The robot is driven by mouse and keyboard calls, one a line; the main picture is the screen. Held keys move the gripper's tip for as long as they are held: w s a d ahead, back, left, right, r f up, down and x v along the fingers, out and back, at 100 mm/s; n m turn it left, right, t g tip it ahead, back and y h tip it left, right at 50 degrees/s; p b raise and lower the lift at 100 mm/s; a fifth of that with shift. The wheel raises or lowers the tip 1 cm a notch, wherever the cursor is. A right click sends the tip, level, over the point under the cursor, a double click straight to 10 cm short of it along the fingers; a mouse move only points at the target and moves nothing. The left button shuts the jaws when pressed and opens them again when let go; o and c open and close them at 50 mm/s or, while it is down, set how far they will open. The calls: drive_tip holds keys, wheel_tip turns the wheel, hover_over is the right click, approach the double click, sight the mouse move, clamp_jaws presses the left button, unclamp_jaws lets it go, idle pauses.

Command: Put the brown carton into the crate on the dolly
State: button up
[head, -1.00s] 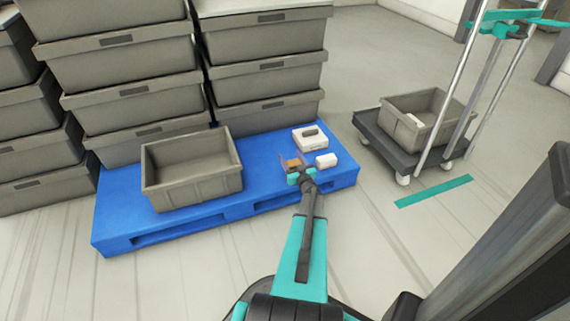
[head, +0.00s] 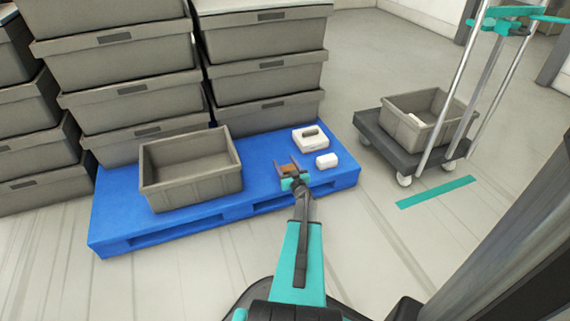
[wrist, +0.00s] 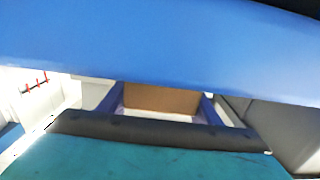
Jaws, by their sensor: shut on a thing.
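The brown carton (head: 289,169) is small and sits between the fingers of my gripper (head: 291,172), which is shut on it. In the head view they appear over the front part of the blue pallet; I cannot tell how high. In the wrist view the carton (wrist: 160,98) shows between the two dark fingers, partly hidden by the gripper body. The grey crate (head: 449,106) stands on the dark dolly (head: 385,138) at the right, with a white item inside.
The blue pallet (head: 130,222) bears an open grey crate (head: 195,190), a white box (head: 310,140) and a small white block (head: 327,160), close to my gripper. Stacked grey crates (head: 130,90) stand behind. Metal poles (head: 448,110) rise from the dolly. Floor separates pallet and dolly.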

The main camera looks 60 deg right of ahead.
sight(288, 167)
drive_tip(key=shift+f, duration=0.1)
drive_tip(key=o, duration=1.1)
drive_tip(key=shift+o, duration=0.2)
drive_tip(key=shift+f+b, duration=0.1)
drive_tip(key=shift+b, duration=0.2)
drive_tip(key=shift+s+a, duration=0.15)
drive_tip(key=shift+s, duration=0.05)
drive_tip(key=p+v, duration=0.2)
drive_tip(key=v, duration=0.1)
drive_tip(key=shift+r, duration=0.3)
drive_tip(key=p+v, duration=0.3)
drive_tip(key=v, duration=0.7)
drive_tip(key=shift+s+a+f, duration=0.1)
drive_tip(key=shift+a+f, duration=0.05)
